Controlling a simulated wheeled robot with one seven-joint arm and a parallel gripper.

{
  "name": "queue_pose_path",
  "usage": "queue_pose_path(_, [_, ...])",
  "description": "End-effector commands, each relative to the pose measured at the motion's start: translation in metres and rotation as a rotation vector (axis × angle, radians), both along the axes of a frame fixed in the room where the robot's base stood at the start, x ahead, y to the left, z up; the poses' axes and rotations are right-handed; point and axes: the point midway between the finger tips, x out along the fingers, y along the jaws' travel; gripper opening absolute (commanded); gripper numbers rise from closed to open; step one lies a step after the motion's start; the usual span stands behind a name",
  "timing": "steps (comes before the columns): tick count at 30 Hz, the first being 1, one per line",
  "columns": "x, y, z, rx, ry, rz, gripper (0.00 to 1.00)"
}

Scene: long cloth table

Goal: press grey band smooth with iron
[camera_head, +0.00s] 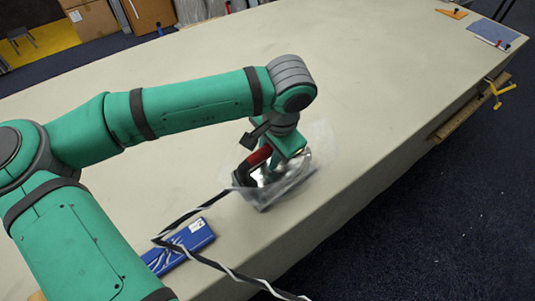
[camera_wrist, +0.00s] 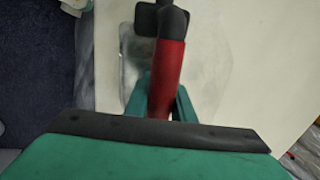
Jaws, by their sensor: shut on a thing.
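The iron (camera_head: 256,158) has a red and black handle and a shiny metal body, low over the long cloth table (camera_head: 390,75) near its right-hand edge. My gripper (camera_head: 280,156) is shut on the iron's handle from above. In the wrist view the red handle (camera_wrist: 167,75) runs between my teal fingers, with part of the metal body beside it. A pale, see-through haze or sheet surrounds the iron. I cannot make out the grey band; iron and gripper may cover it. Whether the sole touches the cloth is hidden.
A black-and-white cord (camera_head: 203,208) runs from the iron across a blue block (camera_head: 182,247) and off the near edge. A yellow clamp (camera_head: 497,92) is at the right edge. An orange piece (camera_head: 451,13) and a blue-grey sheet (camera_head: 495,31) lie far right. The table's middle is bare.

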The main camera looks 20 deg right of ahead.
Motion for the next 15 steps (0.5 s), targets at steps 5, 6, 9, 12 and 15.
queue_pose_path(5, [0.001,0.0,-0.013,-0.001,-0.001,0.002,0.0])
queue_pose_path(6, [0.001,0.0,-0.016,-0.001,-0.001,0.002,0.0])
queue_pose_path(9, [0.0,0.001,-0.026,-0.001,-0.001,0.002,0.0])
queue_pose_path(12, [0.001,0.0,-0.035,-0.001,-0.001,0.002,0.0])
queue_pose_path(15, [0.001,0.0,-0.042,-0.002,-0.002,0.001,0.0])
